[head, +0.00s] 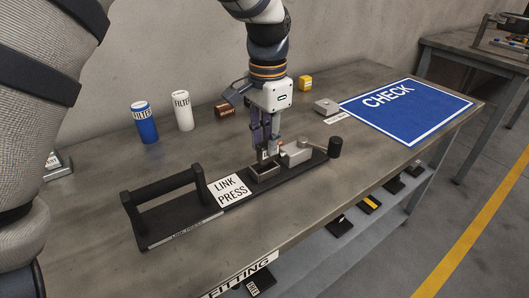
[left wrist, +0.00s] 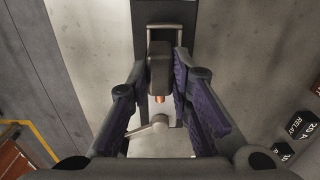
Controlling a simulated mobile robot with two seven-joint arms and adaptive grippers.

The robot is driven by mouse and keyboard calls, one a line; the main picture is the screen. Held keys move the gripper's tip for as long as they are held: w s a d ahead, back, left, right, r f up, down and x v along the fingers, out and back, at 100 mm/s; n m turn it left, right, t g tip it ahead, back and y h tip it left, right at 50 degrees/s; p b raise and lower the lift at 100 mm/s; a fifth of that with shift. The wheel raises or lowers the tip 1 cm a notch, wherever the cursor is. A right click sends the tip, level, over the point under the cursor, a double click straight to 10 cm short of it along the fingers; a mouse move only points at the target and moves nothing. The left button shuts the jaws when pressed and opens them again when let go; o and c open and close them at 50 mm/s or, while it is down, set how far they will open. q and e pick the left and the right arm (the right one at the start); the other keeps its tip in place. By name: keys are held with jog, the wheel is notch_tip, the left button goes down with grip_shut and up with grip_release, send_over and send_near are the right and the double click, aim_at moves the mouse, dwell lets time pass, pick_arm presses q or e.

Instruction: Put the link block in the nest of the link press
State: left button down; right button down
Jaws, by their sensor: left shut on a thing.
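The link press (head: 170,213) is a long black base on the bench with a handle at its left end and a white "LINK PRESS" label. Its nest (head: 264,175) is a small dark, rimmed pocket right of the label. A grey clamp block (head: 298,152) and a lever with a black knob (head: 335,147) stand right of the nest. My left gripper (head: 267,152) points down at the nest, shut on the link block, a dark piece (left wrist: 160,65) with a copper-coloured end in the left wrist view. I cannot tell whether the block touches the nest. My right gripper is not in view.
A blue filter (head: 147,123), a white filter (head: 182,111), a copper-coloured part (head: 228,108) and a yellow block (head: 305,83) stand behind the press. A grey block (head: 326,107) sits beside the blue CHECK mat (head: 405,106). The bench front is mostly clear.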

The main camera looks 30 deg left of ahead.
aim_at(264, 154)
pick_arm(q)
jog(key=f, duration=0.4)
jog(key=shift+s+a, duration=0.1)
jog(key=shift+a, duration=0.25)
jog(key=shift+r, duration=0.15)
jog(key=c, duration=1.4)
grip_release()
jog(key=shift+c, duration=0.2)
notch_tip(264, 154, up, 12)
